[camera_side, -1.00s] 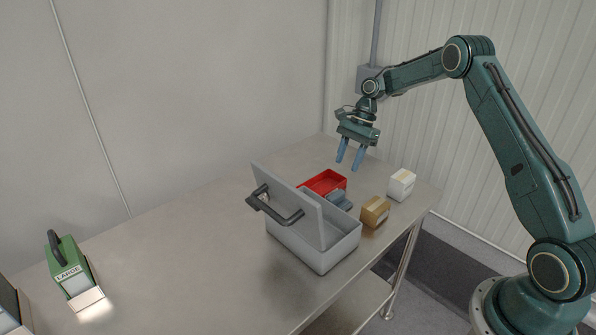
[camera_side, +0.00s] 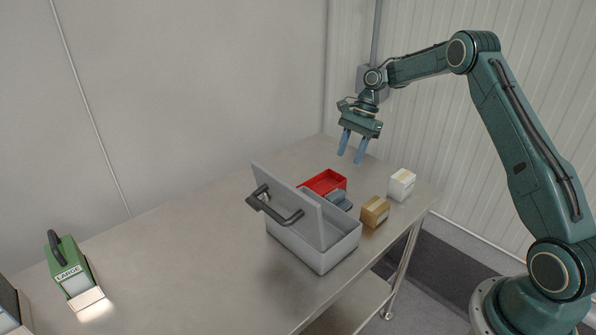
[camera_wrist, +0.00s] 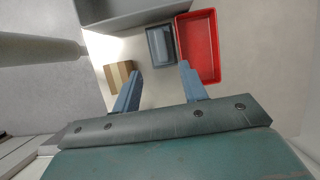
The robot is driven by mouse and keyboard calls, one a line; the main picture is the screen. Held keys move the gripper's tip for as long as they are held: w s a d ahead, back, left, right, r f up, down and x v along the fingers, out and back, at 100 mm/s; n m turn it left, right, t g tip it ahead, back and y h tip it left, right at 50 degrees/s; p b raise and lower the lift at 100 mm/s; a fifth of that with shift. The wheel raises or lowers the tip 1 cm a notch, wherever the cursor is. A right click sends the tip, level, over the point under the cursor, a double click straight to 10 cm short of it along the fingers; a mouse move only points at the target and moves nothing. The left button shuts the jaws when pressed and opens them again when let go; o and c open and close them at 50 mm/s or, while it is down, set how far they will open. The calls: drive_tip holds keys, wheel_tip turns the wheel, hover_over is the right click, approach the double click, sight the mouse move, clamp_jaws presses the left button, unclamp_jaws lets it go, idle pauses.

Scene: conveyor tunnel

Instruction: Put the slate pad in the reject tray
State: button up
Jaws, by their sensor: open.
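The slate pad (camera_side: 339,199) is a small grey-blue block lying on the metal table, right beside the red reject tray (camera_side: 333,178). In the wrist view the slate pad (camera_wrist: 160,46) lies just left of the red tray (camera_wrist: 199,48), which looks empty. My gripper (camera_side: 351,159) is open and empty, hanging above the table behind the tray and the pad. In the wrist view its two blue fingers (camera_wrist: 160,68) point toward the pad, with a clear gap between them.
A grey bin (camera_side: 309,252) with a raised lid and dark handle stands close in front of the pad. A brown carton (camera_side: 374,212) and a white box (camera_side: 401,184) stand to the right. A green box marked LARGE (camera_side: 70,267) stands far left; the table between is clear.

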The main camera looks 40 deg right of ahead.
drive_tip(key=s+a+r+n+t+h, duration=0.1)
drive_tip(key=s+a+r+n, duration=0.4)
drive_tip(key=r, duration=0.5)
drive_tip(key=s+a+r+n+t+h, duration=0.2)
drive_tip(key=s+a+r+n, duration=0.2)
drive_tip(key=s+a+r, duration=0.5)
drive_tip(key=s+a+n+t+h, duration=0.1)
drive_tip(key=s+n, duration=0.7)
drive_tip(key=s, duration=1.2)
drive_tip(key=shift+a+r+n+t, duration=0.4)
drive_tip(key=shift+a+t, duration=0.3)
drive_tip(key=shift+t, duration=0.1)
drive_tip(key=o, duration=0.7)
